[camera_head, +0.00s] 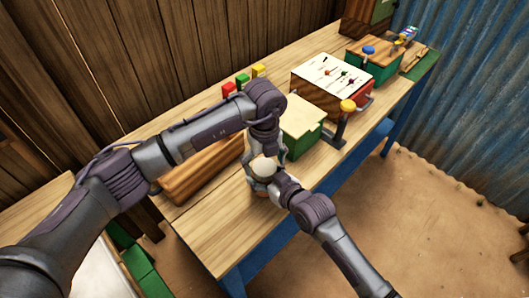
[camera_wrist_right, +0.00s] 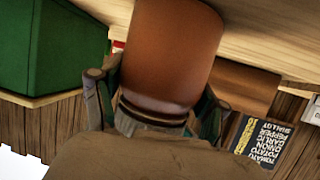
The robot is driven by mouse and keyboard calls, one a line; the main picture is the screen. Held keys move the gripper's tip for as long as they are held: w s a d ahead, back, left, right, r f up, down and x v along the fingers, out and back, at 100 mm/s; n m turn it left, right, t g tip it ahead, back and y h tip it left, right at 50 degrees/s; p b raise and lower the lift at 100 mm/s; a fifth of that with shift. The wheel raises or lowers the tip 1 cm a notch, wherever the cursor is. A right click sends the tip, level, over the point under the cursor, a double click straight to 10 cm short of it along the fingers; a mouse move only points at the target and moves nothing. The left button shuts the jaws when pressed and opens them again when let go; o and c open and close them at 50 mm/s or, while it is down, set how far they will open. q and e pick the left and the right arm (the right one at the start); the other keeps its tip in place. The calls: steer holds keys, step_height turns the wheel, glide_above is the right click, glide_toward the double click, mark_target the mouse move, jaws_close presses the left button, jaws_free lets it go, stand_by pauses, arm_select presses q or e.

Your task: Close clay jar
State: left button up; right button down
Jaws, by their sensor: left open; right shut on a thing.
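The brown clay jar (camera_wrist_right: 172,50) stands upright on the wooden table; the right wrist view shows it upside down, with dark rings at its neck. In the head view only a little of the jar (camera_head: 262,193) shows below the grippers. A pale round top (camera_head: 263,167) sits above it; whether it is seated on the jar I cannot tell. My right gripper (camera_wrist_right: 155,105) has its fingers on both sides of the jar's neck, shut on it. My left gripper (camera_head: 262,156) is open, pointing down around the pale top. A rounded brown shape (camera_wrist_right: 150,158) hides the bottom of the wrist view.
A green box with a pale top (camera_head: 302,118) stands close right of the grippers. Behind are a white panel (camera_head: 326,77) with small levers, a yellow-knobbed lever (camera_head: 347,107) and coloured blocks (camera_head: 243,79). A long brown beam (camera_head: 205,168) lies left. The front table corner is clear.

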arm_select(q)
steer(key=shift+f, duration=0.4)
steer(key=shift+c, duration=0.4)
steer(key=c, duration=1.1)
steer(key=m, duration=0.4)
steer(key=shift+r+m, duration=0.1)
steer(key=shift+m, duration=0.3)
steer(key=shift+c, duration=0.2)
steer(key=m, duration=0.5)
steer(key=shift+m, duration=0.3)
steer(key=m, duration=0.5)
steer(key=shift+w, duration=0.1)
steer(key=m, duration=0.6)
steer(key=shift+m, duration=0.4)
steer(key=o, duration=1.4)
steer(key=shift+c, duration=0.2)
